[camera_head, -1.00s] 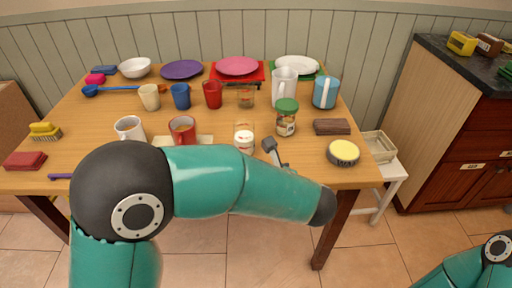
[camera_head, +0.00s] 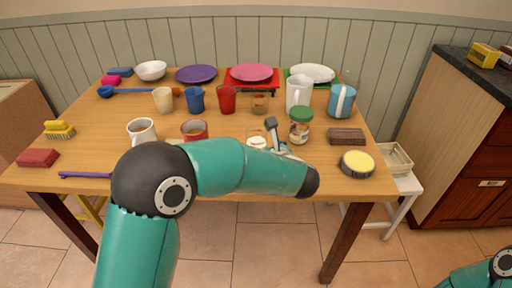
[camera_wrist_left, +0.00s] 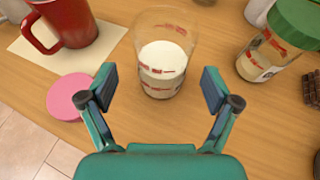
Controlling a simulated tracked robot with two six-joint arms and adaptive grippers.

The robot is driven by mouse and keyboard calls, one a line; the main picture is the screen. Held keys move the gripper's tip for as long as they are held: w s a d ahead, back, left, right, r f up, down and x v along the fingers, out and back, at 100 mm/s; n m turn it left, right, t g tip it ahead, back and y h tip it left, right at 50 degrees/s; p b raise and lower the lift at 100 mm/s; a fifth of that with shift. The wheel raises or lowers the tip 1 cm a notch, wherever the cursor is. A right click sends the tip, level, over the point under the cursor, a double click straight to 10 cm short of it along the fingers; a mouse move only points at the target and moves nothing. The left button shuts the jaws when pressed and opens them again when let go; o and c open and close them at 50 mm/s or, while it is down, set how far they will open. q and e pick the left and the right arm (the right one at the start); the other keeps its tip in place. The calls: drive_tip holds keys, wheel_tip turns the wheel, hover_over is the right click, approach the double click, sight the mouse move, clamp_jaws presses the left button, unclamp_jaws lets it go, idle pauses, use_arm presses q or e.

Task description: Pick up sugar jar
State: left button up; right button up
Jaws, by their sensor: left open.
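A clear glass jar with white contents and red marks, which I take as the sugar jar (camera_head: 257,141), stands upright and without a lid near the table's front edge. It also shows in the left wrist view (camera_wrist_left: 164,62). My left gripper (camera_wrist_left: 158,88) is open, with one finger on each side of the view and the jar just ahead, between and beyond the fingertips. I see no contact. In the head view, my left forearm hides most of the gripper (camera_head: 274,136). My right gripper is out of view; only part of the right arm shows.
A pink round lid (camera_wrist_left: 72,96) lies left of the jar. A red mug (camera_head: 194,130) stands to its left, and a green-lidded jar (camera_head: 300,127) close to its right. A brown block (camera_head: 347,136) and a yellow-topped round tin (camera_head: 357,164) lie further right.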

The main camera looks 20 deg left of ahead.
sight(260, 146)
use_arm(q)
drive_tip(key=x, duration=0.4)
drive_tip(key=shift+w+f, duration=0.3)
drive_tip(key=shift+f, duration=0.1)
drive_tip(key=c, duration=1.4)
drive_tip(key=shift+r, duration=0.1)
drive_tip(key=shift+r, duration=0.1)
wheel_tip(260, 146, up, 20)
drive_tip(key=p, duration=0.4)
